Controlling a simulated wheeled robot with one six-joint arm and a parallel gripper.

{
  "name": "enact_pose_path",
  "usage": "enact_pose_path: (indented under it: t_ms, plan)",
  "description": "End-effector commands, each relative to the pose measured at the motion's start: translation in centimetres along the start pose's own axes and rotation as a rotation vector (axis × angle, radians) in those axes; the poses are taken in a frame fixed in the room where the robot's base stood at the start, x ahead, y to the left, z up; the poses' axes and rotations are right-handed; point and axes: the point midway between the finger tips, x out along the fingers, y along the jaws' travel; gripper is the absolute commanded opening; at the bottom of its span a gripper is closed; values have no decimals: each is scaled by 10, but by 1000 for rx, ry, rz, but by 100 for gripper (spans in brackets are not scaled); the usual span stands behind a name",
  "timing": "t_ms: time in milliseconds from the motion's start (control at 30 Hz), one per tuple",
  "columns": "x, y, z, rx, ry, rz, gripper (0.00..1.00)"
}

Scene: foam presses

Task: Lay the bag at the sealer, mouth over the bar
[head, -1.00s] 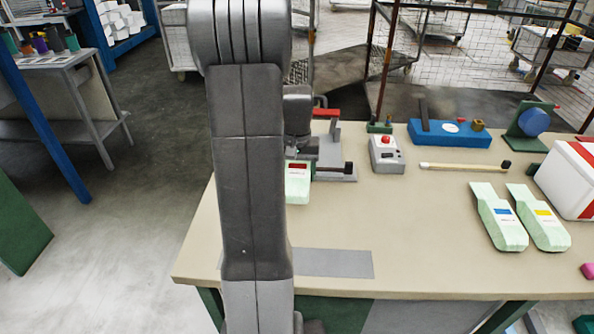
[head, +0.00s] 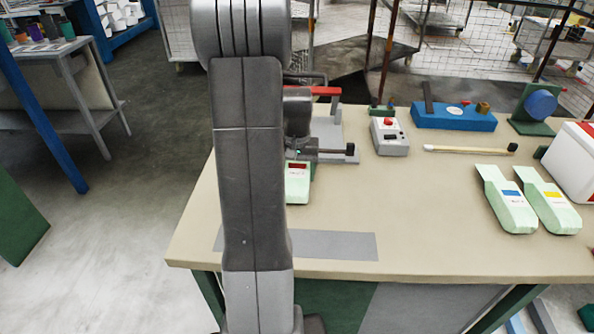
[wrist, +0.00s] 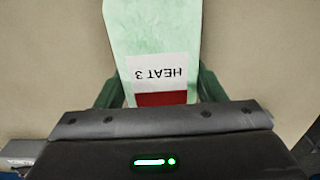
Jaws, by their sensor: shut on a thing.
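The bag is pale green with a white label reading "HEAT 3" and a red band. It fills the upper middle of the wrist view (wrist: 155,35), and its lower part shows just right of my arm in the head view (head: 298,185). My gripper (wrist: 157,88) is shut on it, with a dark green finger at each side. In the head view my arm hides most of the gripper. A grey device with a red lever (head: 326,91), apparently the sealer, stands behind the gripper and is partly hidden. I cannot tell whether the bag touches the tabletop.
A grey control box with a red button (head: 389,136) stands right of the device. Two similar green bags, blue-labelled (head: 507,203) and yellow-labelled (head: 551,205), lie at the right. A grey strip (head: 335,246) lies near the front edge. The middle of the table (head: 420,210) is clear.

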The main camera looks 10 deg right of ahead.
Motion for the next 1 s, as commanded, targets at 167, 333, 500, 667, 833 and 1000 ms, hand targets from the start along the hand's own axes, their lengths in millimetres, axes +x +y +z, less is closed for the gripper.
enact_pose_path:
  t_ms: [167,333,500,667,833,1000]
  plan:
    - [0,0,0,0,0,0,81]
    - [0,0,0,0,0,0,89]
    - [-1,0,0,0,0,0,89]
    - [-16,0,-1,0,4,0,89]
    - [-52,0,-1,0,6,-1,89]
    - [-92,0,-1,0,5,-1,89]
